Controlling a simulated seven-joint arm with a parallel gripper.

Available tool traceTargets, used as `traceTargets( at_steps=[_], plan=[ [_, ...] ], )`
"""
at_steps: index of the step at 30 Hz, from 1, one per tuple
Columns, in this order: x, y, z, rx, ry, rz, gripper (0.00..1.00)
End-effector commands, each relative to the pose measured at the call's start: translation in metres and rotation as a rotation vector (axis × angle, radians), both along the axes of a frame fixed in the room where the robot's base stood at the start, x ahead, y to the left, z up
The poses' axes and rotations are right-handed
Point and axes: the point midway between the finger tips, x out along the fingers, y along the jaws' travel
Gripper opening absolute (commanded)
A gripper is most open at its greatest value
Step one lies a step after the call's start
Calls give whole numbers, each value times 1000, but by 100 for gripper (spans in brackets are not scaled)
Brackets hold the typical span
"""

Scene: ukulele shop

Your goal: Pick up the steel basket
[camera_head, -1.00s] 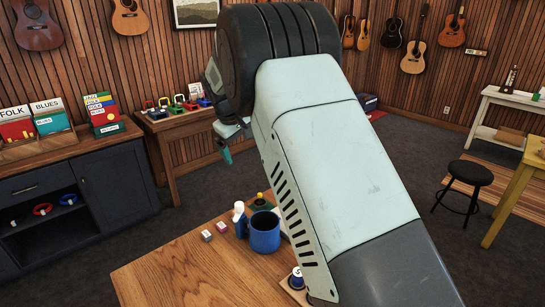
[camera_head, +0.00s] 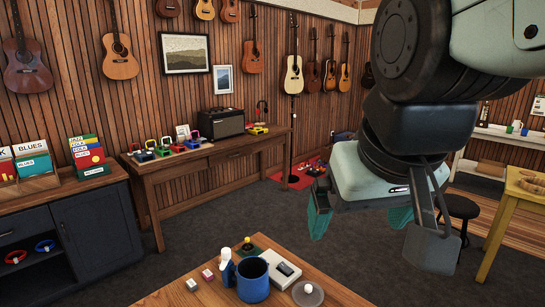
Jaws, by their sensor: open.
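I cannot make out a steel basket for certain in this view. My gripper (camera_head: 362,214) hangs in the air at the right of the middle, above the floor in the picture, with its teal fingertips spread wide and nothing between them. On the near wooden table (camera_head: 345,298) stands a blue pot or mug (camera_head: 252,281). A round grey thing with a knob (camera_head: 308,294) lies to its right, partly cut by the bottom edge. My gripper is apart from all of these.
A side table (camera_head: 222,150) with an amplifier (camera_head: 221,123) is behind. A black stool (camera_head: 459,207) stands right. Dark floor is open between.

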Motion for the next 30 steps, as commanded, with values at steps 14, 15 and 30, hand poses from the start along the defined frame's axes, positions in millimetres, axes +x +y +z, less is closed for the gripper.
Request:
traceTargets(
  at_steps=[14, 15, 30],
  plan=[
    [-47, -7, -23, 36, -19, -69, 80],
    [-47, -7, -23, 35, -19, -69, 76],
    [-44, -6, -22, 41, -16, -71, 46]
  ],
)
